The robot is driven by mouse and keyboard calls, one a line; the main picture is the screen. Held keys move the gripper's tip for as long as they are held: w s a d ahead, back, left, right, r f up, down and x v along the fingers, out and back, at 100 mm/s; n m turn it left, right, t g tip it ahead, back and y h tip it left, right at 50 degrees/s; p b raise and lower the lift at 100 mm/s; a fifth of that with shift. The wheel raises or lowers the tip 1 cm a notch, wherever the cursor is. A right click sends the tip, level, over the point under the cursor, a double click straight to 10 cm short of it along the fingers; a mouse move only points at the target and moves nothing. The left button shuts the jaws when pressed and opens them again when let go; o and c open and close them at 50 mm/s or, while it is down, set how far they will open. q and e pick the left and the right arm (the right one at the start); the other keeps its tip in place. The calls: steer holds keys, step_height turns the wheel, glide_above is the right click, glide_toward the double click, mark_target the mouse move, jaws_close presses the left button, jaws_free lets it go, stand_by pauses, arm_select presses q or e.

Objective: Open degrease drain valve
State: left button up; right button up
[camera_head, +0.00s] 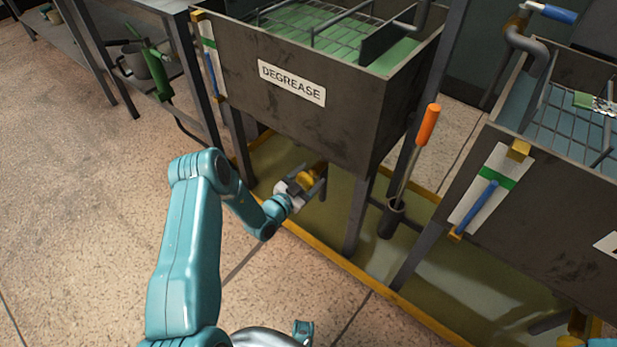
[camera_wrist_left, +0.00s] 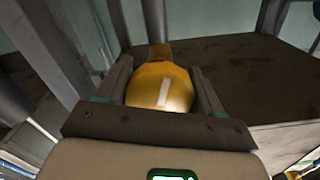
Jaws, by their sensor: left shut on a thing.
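The tank labelled DEGREASE (camera_head: 292,83) stands on legs over a yellow-edged floor tray. Its yellow drain valve (camera_head: 311,179) sits low beneath the tank. My left gripper (camera_head: 306,186) reaches in under the tank and is shut on the valve. In the left wrist view the rounded yellow valve knob (camera_wrist_left: 160,86) with a white line mark lies between the two fingers of my left gripper (camera_wrist_left: 158,92). The white mark runs nearly upright in that view. My right gripper is not in view.
A long tool with an orange handle (camera_head: 428,125) stands in a dark holder beside the tank leg. A second tank (camera_head: 540,215) is at the right, with another yellow valve (camera_head: 578,325) low down. A bench (camera_head: 110,40) is at upper left. The floor at left is clear.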

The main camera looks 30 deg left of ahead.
arm_select(q)
steer(key=shift+f, duration=0.1)
steer(key=o, duration=1)
steer(key=s+p, duration=0.1)
steer(key=s, duration=0.4)
steer(key=s+p, duration=0.1)
steer(key=s, duration=0.5)
steer(key=s+a+p, duration=0.1)
steer(key=s, duration=0.4)
steer(key=shift+s+a, duration=0.1)
steer(key=shift+s, duration=0.1)
